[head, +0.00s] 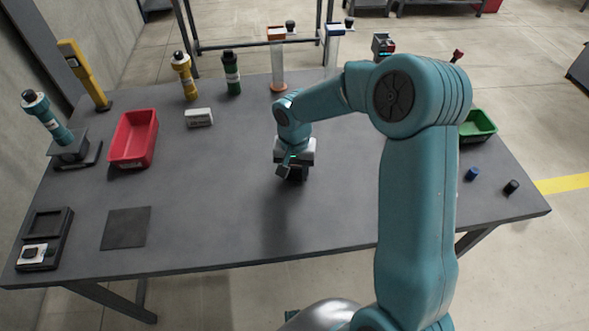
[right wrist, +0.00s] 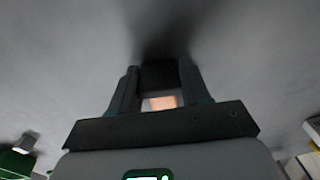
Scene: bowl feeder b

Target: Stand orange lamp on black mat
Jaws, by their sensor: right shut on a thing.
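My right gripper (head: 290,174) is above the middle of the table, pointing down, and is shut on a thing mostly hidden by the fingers. In the right wrist view, a pale orange patch (right wrist: 161,103) of that thing shows between the fingers, below a dark part; I take it to be the orange lamp. In the head view the lamp is hidden by the gripper. The black mat (head: 126,229) lies flat and bare at the front left of the table, well to the left of the gripper. My left gripper is out of view.
A red bin (head: 134,138) stands behind the mat, and a black tray (head: 44,238) lies left of it. A white box (head: 199,117), yellow bottle (head: 184,76) and green bottle (head: 231,74) stand farther back. The tabletop between gripper and mat is clear.

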